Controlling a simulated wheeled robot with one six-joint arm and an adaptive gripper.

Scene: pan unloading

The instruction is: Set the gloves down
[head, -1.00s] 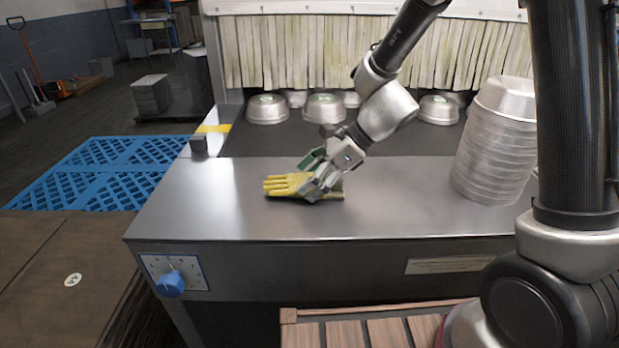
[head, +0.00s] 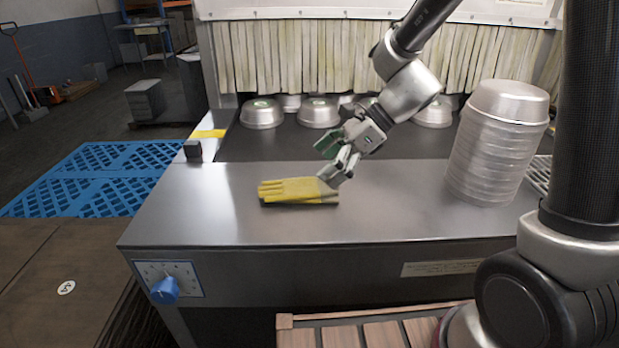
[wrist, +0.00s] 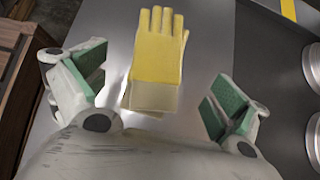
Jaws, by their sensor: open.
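The yellow gloves (head: 290,191) lie flat on the steel table (head: 210,215), stacked one on the other, with the fingers pointing left in the head view. In the wrist view the gloves (wrist: 156,62) lie ahead of my gripper, with their pale cuffs nearest to it. My gripper (head: 333,160) is just above and to the right of the cuffs. Its green-padded fingers (wrist: 157,92) are spread wide with nothing between them, apart from the gloves.
A tall, leaning stack of metal pans (head: 495,145) stands on the table's right side. More upturned pans (head: 262,113) sit on the dark belt before the strip curtain (head: 370,55). A small dark block (head: 193,151) is at the table's left edge. The table's front is clear.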

